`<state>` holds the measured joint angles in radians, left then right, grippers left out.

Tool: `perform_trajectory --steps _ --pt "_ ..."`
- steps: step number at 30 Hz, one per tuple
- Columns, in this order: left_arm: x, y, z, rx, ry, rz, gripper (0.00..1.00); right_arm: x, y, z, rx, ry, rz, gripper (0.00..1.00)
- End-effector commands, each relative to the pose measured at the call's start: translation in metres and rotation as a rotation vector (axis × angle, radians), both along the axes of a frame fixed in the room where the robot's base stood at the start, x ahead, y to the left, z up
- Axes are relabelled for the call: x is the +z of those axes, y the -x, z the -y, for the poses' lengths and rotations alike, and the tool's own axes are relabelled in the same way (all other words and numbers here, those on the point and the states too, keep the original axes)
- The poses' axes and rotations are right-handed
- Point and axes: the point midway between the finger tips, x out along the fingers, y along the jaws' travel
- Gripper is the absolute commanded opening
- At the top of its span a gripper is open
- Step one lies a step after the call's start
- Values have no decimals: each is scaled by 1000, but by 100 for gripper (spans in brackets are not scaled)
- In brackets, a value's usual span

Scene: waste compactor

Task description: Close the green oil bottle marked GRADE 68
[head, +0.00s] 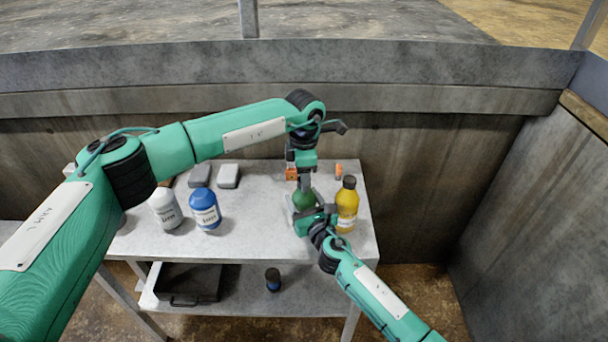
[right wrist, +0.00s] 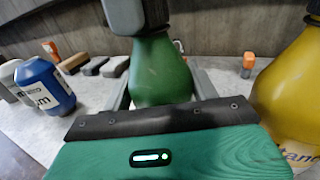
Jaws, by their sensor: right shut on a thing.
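The green bottle (head: 304,199) stands upright on the bench; it also shows in the right wrist view (right wrist: 162,70). Its label is not visible. My right gripper (right wrist: 163,84) is shut on the bottle's body, one finger on each side. My left gripper (head: 304,182) points down from above at the bottle's top. In the right wrist view, grey finger parts of the left gripper (right wrist: 138,14) cover the bottle's mouth. Whether a cap is there, and whether the left fingers grip one, I cannot tell.
A yellow bottle (head: 347,206) with a dark cap stands close to the right of the green one. A blue bottle (head: 205,210) and a white bottle (head: 165,208) stand left. A black tray (head: 188,283) is on the lower shelf.

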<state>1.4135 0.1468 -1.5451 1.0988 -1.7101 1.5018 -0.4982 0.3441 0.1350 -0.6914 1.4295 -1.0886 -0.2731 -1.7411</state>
Motion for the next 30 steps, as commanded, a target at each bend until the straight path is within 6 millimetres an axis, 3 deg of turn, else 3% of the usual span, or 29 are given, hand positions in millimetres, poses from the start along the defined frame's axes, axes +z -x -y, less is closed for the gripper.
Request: perform_trajectory --steps 13,24,30 --pt "9 -1 0 2 1 2 56 -1 0 0 0 1 -2 0" --pt "82 -1 0 1 1 3 56 -1 0 0 0 1 -2 0" --pt "111 0 0 1 0 2 56 -1 0 0 0 1 -2 0"
